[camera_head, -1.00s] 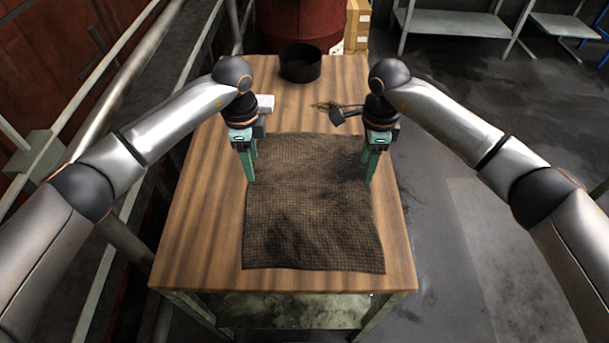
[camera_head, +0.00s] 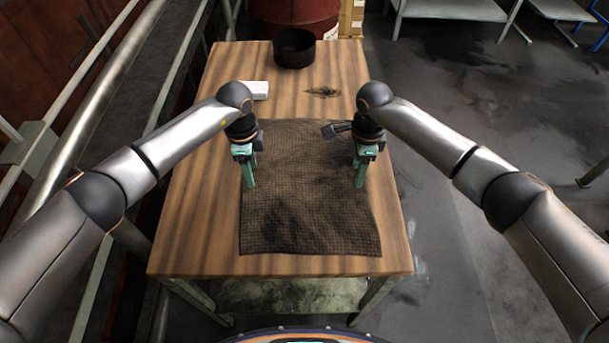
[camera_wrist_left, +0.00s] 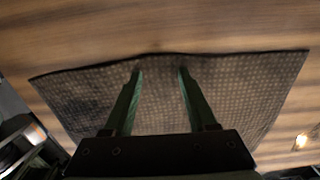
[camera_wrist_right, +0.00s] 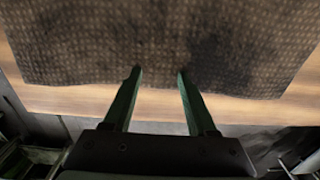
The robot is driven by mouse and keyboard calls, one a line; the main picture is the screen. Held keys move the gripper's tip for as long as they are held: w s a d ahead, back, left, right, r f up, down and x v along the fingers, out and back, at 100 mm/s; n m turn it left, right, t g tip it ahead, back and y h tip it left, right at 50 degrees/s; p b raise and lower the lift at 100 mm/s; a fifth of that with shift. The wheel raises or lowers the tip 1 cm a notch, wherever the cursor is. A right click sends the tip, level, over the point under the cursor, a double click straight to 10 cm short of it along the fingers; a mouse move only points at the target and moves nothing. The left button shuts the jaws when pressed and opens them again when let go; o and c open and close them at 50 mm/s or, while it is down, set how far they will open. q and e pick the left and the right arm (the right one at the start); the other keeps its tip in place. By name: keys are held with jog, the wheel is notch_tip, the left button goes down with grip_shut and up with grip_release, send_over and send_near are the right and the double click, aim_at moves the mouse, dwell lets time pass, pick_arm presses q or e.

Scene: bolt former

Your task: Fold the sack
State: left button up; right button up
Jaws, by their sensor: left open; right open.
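The sack (camera_head: 305,225) is a dark brown woven cloth with black stains. It lies spread flat on the wooden table. My left gripper (camera_head: 249,186) points down over the sack's left side, open and empty. My right gripper (camera_head: 360,186) points down over its right side, also open and empty. In the left wrist view a sack edge runs just beyond the open fingertips (camera_wrist_left: 160,72). In the right wrist view the fingertips (camera_wrist_right: 158,72) are near another sack edge. I cannot tell whether any fingertip touches the cloth.
The wooden table (camera_head: 190,215) has bare strips around the sack. A black round container (camera_head: 294,50) and a small white block (camera_head: 256,90) stand toward its far end. A red drum (camera_head: 300,15) is behind the table. A rail runs along the left.

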pick_arm(q)
jog(key=shift+f, duration=0.1)
pick_arm(e)
jog(key=shift+f, duration=0.1)
dwell(0.3)
pick_arm(q)
jog(key=shift+c, duration=0.8)
pick_arm(e)
jog(key=shift+f, duration=0.1)
jog(key=shift+c, duration=0.8)
pick_arm(q)
jog(key=shift+f, duration=0.1)
grip_shut()
pick_arm(e)
grip_shut()
